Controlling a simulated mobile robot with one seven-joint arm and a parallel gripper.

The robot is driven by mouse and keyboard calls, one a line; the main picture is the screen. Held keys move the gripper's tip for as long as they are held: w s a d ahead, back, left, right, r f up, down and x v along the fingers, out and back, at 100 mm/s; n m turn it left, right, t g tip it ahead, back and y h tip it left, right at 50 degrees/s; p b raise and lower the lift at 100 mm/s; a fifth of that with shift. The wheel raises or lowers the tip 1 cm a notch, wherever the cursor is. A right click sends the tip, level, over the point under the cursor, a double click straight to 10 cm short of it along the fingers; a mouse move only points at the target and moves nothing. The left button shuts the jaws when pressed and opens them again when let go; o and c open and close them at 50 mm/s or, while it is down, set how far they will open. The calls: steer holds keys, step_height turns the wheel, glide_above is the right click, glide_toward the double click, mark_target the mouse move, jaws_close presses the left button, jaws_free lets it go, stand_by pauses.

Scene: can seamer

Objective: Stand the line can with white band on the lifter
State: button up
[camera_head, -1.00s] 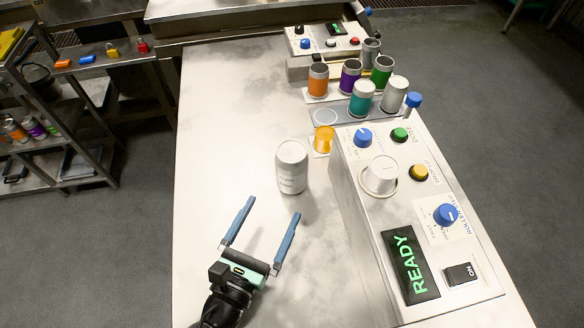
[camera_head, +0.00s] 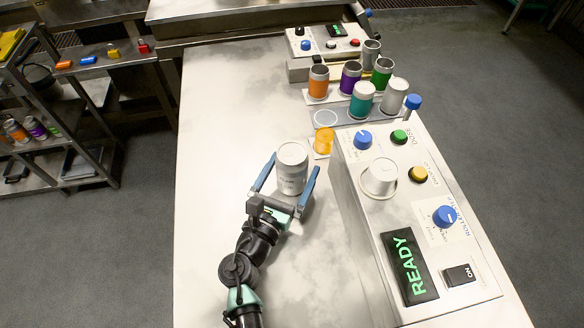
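A pale can with faint printed lettering (camera_head: 291,172) stands upright on the table. My gripper (camera_head: 295,163) is open, with one blue finger on each side of this can; I see no clear contact. A white-banded can (camera_head: 393,96) stands at the right end of the grey slab (camera_head: 345,114), beside a teal can (camera_head: 361,100). I cannot tell which of these two pale cans the task names. A pale circle (camera_head: 325,119) on the slab is empty. I cannot tell for sure which part is the lifter.
A machine with a READY display (camera_head: 410,265), knobs and a white round cup-like part (camera_head: 379,178) stands close on the right. An orange-yellow piece (camera_head: 324,141) sits behind the can. Orange (camera_head: 318,83), purple and green cans stand farther back. The table's left side is clear.

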jaws_close()
steer(key=shift+r, duration=0.1)
stand_by(0.3)
steer(key=shift+r, duration=0.1)
